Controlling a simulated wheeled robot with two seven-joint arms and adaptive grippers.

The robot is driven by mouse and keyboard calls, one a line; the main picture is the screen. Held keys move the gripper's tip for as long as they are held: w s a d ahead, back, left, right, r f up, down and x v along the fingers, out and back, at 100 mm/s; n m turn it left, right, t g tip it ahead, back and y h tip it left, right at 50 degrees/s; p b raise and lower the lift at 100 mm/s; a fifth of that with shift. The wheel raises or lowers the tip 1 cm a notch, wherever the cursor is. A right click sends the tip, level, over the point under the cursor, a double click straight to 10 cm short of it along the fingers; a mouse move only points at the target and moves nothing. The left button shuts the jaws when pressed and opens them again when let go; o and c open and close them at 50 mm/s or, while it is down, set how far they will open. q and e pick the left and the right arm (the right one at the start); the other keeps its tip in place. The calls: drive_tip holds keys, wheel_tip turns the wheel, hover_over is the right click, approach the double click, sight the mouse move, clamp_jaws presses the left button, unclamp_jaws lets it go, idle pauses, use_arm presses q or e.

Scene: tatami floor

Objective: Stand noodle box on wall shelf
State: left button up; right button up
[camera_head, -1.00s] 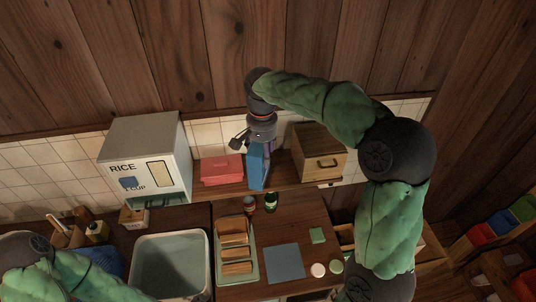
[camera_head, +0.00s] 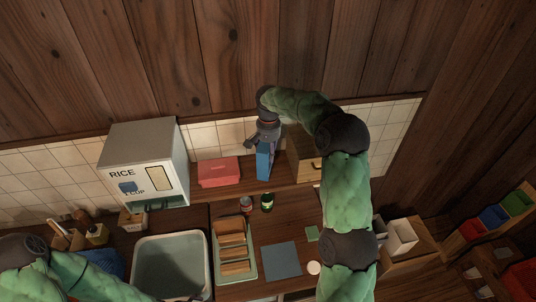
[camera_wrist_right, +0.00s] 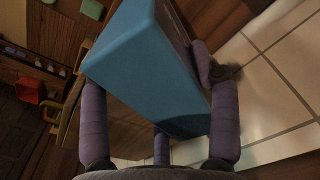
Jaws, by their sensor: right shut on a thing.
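The noodle box is a blue upright box (camera_head: 264,164) at the wall shelf (camera_head: 230,192), between a red box (camera_head: 218,171) and a wooden box (camera_head: 303,163). My right gripper (camera_head: 263,144) is shut on its top from above. In the right wrist view the blue box (camera_wrist_right: 150,65) sits between the purple-grey fingers (camera_wrist_right: 160,120). I cannot tell whether its base touches the shelf. My left arm shows at the lower left, but its gripper is out of view.
A rice dispenser (camera_head: 147,166) stands at the shelf's left. The tiled wall is close behind the shelf.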

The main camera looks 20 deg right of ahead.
wheel_tip(320, 180, down, 2)
drive_tip(key=shift+f+p, duration=0.15)
drive_tip(key=shift+p, duration=0.2)
drive_tip(key=shift+f, duration=0.15)
drive_tip(key=shift+f, duration=0.1)
drive_tip(key=o, duration=1.5)
drive_tip(key=shift+f, duration=0.1)
drive_tip(key=shift+o, duration=0.2)
drive_tip(key=shift+r, duration=0.2)
wheel_tip(320, 180, up, 12)
drive_tip(key=shift+s+b, duration=0.15)
drive_tip(key=shift+b, duration=0.75)
